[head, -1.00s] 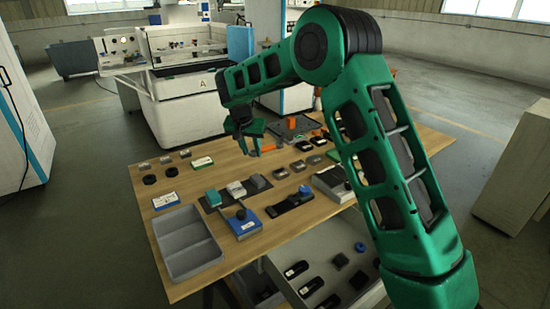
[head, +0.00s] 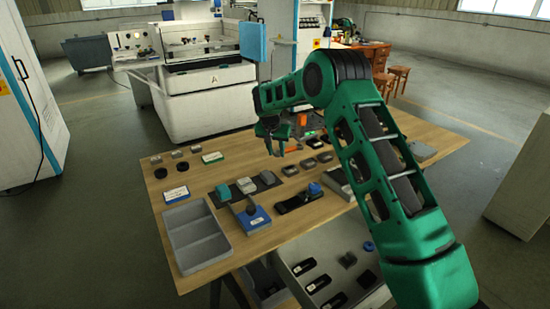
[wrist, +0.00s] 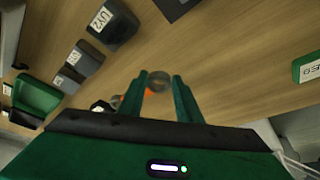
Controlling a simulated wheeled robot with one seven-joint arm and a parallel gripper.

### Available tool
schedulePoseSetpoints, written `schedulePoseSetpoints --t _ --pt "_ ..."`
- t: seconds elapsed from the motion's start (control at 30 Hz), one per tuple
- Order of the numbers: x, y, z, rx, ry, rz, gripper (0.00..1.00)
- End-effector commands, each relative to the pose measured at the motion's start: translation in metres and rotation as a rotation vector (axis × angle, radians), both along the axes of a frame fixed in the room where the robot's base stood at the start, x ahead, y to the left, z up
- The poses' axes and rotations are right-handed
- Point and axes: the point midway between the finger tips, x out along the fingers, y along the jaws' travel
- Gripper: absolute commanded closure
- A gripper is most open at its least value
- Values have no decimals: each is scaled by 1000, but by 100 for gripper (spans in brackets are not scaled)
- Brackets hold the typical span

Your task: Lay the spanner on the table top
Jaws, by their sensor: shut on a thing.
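My gripper (head: 275,146) is above the far middle part of the wooden table top (head: 390,160) in the head view. In the wrist view, my gripper (wrist: 165,84) has its two green fingers close together around the spanner (wrist: 158,77). A round grey end shows between the fingertips, with orange just behind it. The rest of the spanner is mostly hidden by the fingers. In the head view, a thin orange piece beside the gripper looks like part of the spanner (head: 296,141). I cannot tell how high it is above the table.
A grey compartment tray (head: 196,238) is at the table's near left. A blue block (head: 251,217), dark pads and several small grey blocks crowd the middle. Bare wood shows between the rows and towards the right.

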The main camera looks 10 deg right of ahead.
Motion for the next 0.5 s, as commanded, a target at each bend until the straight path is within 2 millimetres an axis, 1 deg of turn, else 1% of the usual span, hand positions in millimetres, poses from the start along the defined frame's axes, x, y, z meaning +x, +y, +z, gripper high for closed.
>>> schedulePoseSetpoints --t 0.03,0.13,0.47,0.5 --pt "0 0 -8 0 2 0 100" --pt "0 -1 -20 0 1 -1 100" --pt "0 0 -24 0 0 -1 100" --pt "0 0 -24 0 0 -1 59"
